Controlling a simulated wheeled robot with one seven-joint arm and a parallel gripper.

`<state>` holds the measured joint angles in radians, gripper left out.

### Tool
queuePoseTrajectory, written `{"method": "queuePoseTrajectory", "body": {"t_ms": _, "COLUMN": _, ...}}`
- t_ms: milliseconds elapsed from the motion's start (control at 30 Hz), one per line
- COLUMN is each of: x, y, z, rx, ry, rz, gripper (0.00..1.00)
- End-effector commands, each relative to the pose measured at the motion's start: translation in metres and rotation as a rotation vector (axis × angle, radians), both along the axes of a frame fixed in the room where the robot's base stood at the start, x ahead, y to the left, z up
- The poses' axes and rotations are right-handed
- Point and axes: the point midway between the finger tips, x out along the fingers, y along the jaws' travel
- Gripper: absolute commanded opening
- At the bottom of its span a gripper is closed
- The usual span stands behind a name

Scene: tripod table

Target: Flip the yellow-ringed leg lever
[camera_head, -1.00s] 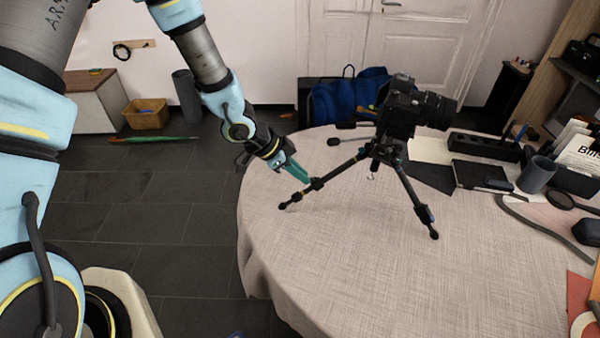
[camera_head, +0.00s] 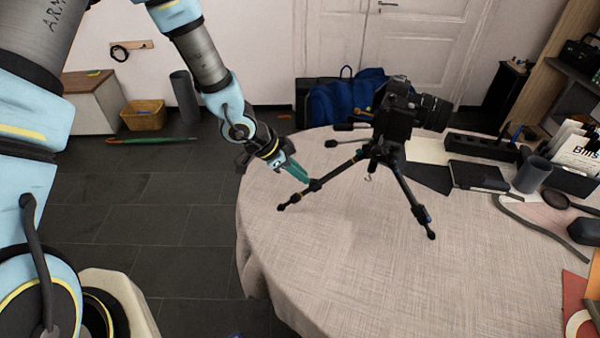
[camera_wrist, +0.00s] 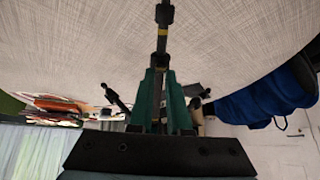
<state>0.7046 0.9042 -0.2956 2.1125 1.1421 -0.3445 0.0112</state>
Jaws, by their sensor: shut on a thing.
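A black tripod (camera_head: 380,152) with a camera (camera_head: 398,110) on top stands on the round table (camera_head: 330,270). The yellow-ringed leg (camera_head: 297,197) reaches down to the left. Its yellow ring also shows in the wrist view (camera_wrist: 162,31), just beyond my fingertips. My gripper (camera_head: 305,179) comes from the upper left, with its green fingers at the leg's dark clamp. In the wrist view, my gripper (camera_wrist: 160,75) has its fingers on both sides of the leg at the clamp. It is shut on the leg lever, which the fingers mostly hide; its angle cannot be told.
A dark mug (camera_head: 531,174), a black organizer (camera_head: 482,146) and a notebook (camera_head: 476,175) lie on the table's right side. A blue backpack (camera_head: 345,101) is behind the table. The front of the table is clear.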

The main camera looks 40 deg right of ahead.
Motion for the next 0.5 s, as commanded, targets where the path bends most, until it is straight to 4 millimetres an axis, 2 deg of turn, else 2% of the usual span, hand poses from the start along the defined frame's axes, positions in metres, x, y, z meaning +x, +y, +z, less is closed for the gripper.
{"method": "queuePoseTrajectory", "body": {"t_ms": 500, "x": -0.0027, "y": -0.0048, "z": 0.0049, "rx": -0.002, "ry": 0.0, "rz": -0.001, "gripper": 0.0}}
